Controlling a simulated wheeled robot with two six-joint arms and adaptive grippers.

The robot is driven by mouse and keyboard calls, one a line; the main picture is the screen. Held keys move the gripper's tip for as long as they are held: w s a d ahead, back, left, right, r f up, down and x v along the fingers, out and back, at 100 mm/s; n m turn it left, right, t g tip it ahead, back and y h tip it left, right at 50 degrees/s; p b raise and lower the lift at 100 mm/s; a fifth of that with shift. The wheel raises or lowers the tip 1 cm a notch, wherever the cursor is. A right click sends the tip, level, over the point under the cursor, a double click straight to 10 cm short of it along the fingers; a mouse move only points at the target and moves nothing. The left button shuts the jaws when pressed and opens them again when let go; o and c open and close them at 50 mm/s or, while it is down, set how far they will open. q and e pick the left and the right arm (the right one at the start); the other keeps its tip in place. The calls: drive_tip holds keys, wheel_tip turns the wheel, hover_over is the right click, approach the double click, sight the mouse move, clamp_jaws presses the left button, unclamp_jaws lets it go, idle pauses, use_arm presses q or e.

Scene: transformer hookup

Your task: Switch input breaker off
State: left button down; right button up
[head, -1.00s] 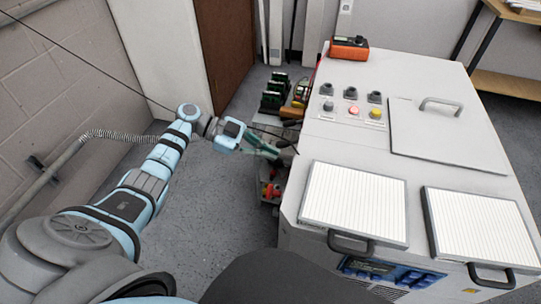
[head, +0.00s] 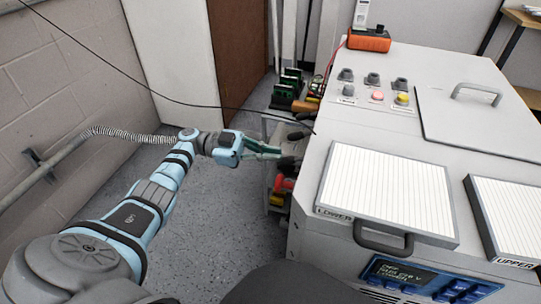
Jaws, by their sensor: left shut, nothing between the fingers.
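My left gripper (head: 291,148) reaches in from the left, beside the left side of the large white cabinet (head: 385,142). Its fingers are shut with nothing between them, and they are near the cabinet's side edge. Whether they touch the cabinet I cannot tell. The input breaker cannot be made out in this view. A small display panel (head: 398,275) on the cabinet's front reads "OFF" on its top line, with blue switches (head: 458,290) beside it. My right gripper is not in view.
Two white filter panels, labelled LOWER (head: 388,190) and UPPER (head: 510,215), lie on the cabinet top. Knobs and buttons (head: 376,96) and an orange meter (head: 369,40) sit farther back. A cart (head: 272,125) with green parts stands left of the cabinet. Grey floor is clear at left.

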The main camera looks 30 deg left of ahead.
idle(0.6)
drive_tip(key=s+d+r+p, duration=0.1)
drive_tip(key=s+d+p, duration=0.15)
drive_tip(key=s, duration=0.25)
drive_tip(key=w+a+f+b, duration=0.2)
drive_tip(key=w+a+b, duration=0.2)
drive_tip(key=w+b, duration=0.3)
use_arm(q)
drive_tip(key=b+v, duration=0.2)
drive_tip(key=v, duration=0.9)
drive_tip(key=shift+s+a+r, duration=0.2)
drive_tip(key=shift+s+r, duration=0.3)
drive_tip(key=shift+r, duration=0.25)
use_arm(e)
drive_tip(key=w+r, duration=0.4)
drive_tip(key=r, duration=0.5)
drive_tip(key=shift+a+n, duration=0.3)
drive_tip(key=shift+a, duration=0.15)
